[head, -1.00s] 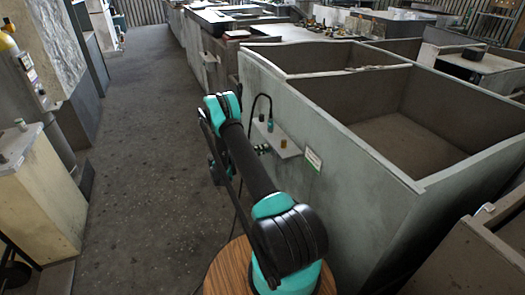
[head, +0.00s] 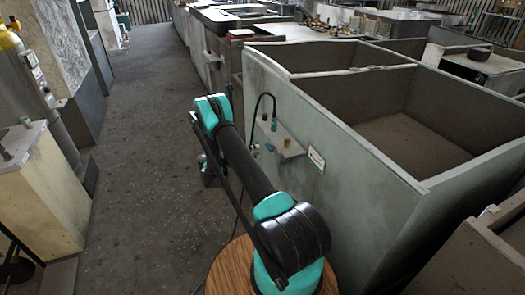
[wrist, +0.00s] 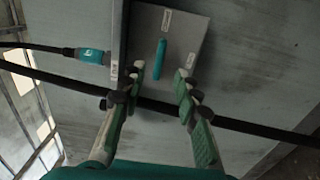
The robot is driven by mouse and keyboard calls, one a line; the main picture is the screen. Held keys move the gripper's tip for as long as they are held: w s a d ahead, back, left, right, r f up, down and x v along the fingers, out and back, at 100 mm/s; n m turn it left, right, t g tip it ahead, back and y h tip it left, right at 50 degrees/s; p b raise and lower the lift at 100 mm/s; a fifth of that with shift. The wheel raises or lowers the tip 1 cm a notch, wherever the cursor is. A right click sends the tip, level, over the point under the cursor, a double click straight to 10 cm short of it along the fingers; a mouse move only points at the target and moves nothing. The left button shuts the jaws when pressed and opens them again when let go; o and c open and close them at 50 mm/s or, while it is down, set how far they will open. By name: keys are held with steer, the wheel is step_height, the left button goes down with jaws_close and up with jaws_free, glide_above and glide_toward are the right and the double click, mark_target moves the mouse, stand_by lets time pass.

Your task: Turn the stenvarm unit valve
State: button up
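In the wrist view a teal lever (wrist: 160,58), which looks like the valve handle, stands on a pale grey panel (wrist: 190,35) with small labels too small to read. My gripper (wrist: 159,72) is open, its two green-and-grey fingers on either side of and just short of the lever's near end. I see nothing held between the fingers. In the head view a small panel (head: 288,147) sits on the side of the grey tank.
A black hose with a teal connector (wrist: 90,56) runs to the panel's left side. A dark bar or cable crosses behind my fingers. The open-topped tank (head: 365,150) stands right of my arm. The floor aisle (head: 145,120) to the left is clear.

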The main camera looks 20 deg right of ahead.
steer(key=a, duration=0.6)
steer(key=shift+s, duration=0.1)
steer(key=shift+d, duration=0.1)
steer(key=s+d+r+n+y, duration=0.1)
steer(key=d+r+y, duration=0.1)
steer(key=r, duration=0.3)
steer(key=s+d+r+y, duration=0.1)
steer(key=r+y, duration=0.1)
steer(key=r, duration=0.3)
steer(key=s+r+t+y, duration=0.1)
steer(key=s+r+y, duration=0.45)
steer(key=s, duration=0.35)
steer(key=s+a+t+y, duration=0.1)
steer(key=s+a+y, duration=0.1)
steer(key=s, duration=0.6)
steer(key=s+a+y, duration=0.3)
steer(key=s+a, duration=0.2)
steer(key=s, duration=0.4)
steer(key=s+a+r+m+t+y, duration=0.1)
steer(key=s+a+y, duration=0.2)
steer(key=s, duration=0.6)
steer(key=shift+s+a+t, duration=0.25)
steer(key=shift+a+t, duration=0.05)
steer(key=shift+a, duration=0.05)
